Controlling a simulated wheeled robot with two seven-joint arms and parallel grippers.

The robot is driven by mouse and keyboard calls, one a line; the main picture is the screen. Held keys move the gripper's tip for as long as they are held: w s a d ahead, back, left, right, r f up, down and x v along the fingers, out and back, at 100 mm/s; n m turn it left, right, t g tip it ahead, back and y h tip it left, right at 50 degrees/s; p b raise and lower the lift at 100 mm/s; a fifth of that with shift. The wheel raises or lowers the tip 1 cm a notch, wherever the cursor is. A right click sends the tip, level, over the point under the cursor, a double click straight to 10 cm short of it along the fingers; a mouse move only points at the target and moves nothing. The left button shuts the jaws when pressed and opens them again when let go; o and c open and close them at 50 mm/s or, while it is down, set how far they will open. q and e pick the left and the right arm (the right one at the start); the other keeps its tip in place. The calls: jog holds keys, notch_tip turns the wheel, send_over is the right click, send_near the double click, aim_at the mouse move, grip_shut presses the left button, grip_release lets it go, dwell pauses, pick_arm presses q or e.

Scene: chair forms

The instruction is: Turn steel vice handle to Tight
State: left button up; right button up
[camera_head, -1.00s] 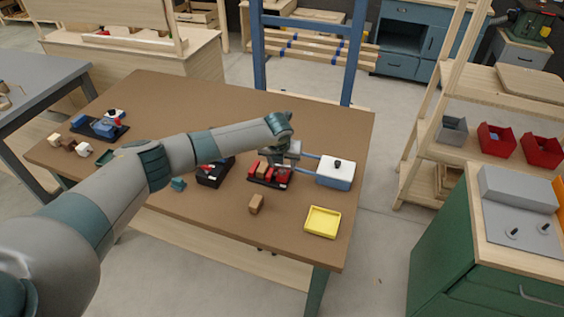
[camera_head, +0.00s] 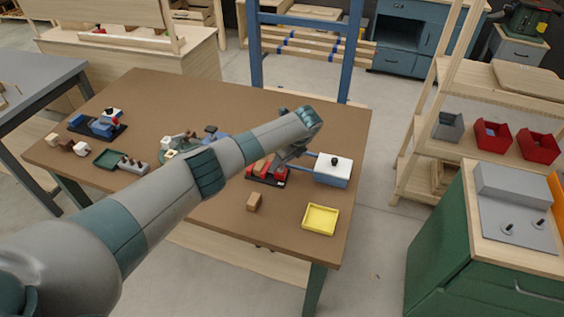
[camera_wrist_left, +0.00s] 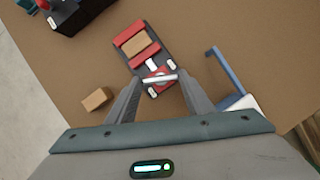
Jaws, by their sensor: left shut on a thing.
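The vice (camera_head: 262,178) stands on the brown workbench, dark with red jaws; it also shows in the left wrist view (camera_wrist_left: 132,32). A wooden block (camera_wrist_left: 142,47) sits between its red jaws. Its pale steel handle (camera_wrist_left: 160,78) is a bar at the near end, lying crosswise between my fingertips. Small white labels (camera_wrist_left: 171,66) sit beside it, too small to read. My left gripper (camera_head: 290,155) reaches down over the vice; in the wrist view (camera_wrist_left: 160,77) its fingers are shut on the handle. The forearm partly hides the vice in the head view. My right gripper is not in view.
A blue-and-white box (camera_head: 333,171) with a blue handle stands right of the vice. A loose wooden block (camera_head: 254,201) and a yellow tray (camera_head: 320,218) lie nearer the front edge. A green tray (camera_head: 106,158) and several small items stand at the left.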

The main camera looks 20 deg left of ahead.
pick_arm(q)
jog(key=n+b, duration=0.1)
jog(key=n+g, duration=0.1)
jog(key=shift+w+d+f+n+y+b, duration=0.1)
jog(key=shift+w+n+y+b, duration=0.1)
jog(key=shift+n+y+b, duration=0.15)
jog(key=shift+w+n+g+b, duration=0.1)
jog(key=shift+n+g+b, duration=0.3)
jog(key=shift+n+b, duration=0.65)
jog(key=o, duration=1.1)
jog(key=shift+c, duration=0.2)
jog(key=shift+r, duration=0.25)
